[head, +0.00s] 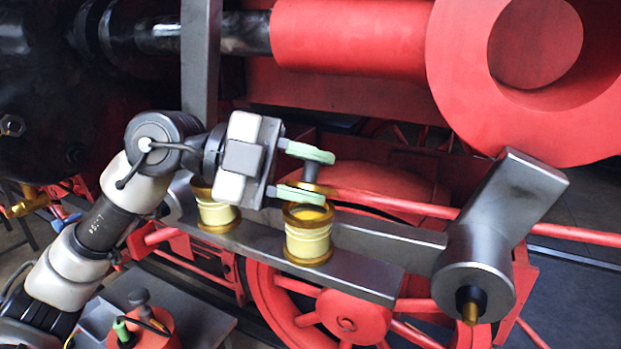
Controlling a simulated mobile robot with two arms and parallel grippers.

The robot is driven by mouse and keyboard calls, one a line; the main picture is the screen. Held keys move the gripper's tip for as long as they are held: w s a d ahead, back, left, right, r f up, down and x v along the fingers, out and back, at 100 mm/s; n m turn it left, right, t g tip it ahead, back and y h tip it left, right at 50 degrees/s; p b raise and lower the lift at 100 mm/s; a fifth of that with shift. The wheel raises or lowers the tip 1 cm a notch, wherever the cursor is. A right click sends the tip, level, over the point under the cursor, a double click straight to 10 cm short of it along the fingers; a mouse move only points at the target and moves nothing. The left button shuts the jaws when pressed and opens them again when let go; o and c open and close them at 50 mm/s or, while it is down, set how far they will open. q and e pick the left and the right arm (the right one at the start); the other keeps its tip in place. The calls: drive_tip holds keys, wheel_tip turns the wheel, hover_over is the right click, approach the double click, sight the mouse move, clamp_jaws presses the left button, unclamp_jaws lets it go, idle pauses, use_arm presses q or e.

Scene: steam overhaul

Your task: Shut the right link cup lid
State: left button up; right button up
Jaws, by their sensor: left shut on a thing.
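The right link cup (308,245) is a cream ribbed cup with brass rims, standing upright on the grey link bar. Its top is uncovered and its yellow inside shows. A brass lid (322,189) with a dark grey knob shows just above and behind the cup's rim, partly hidden by a finger. My left gripper (308,173) has green fingertips and is shut on the lid's knob, one fingertip above it and one below, close over the cup. Whether the lid touches the cup I cannot tell. My right gripper is not in view.
A second, similar cup (216,214) stands left on the link bar (350,276), its top partly hidden by my left gripper. A grey crank (480,255) is at right, with red rods and wheels around. A red container (150,330) is at bottom left.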

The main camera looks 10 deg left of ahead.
use_arm(q)
drive_tip(key=shift+s+a+f+m+t+h+b, duration=0.1)
drive_tip(key=shift+s+f+m+t+h+b, duration=0.1)
drive_tip(key=shift+m+t+h+b, duration=0.15)
drive_tip(key=shift+r+m, duration=0.15)
drive_tip(key=shift+m, duration=0.2)
drive_tip(key=shift+r, duration=0.1)
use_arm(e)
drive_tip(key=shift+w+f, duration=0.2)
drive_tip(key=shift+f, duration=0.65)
use_arm(q)
drive_tip(key=o, duration=0.5)
drive_tip(key=shift+o, duration=1.3)
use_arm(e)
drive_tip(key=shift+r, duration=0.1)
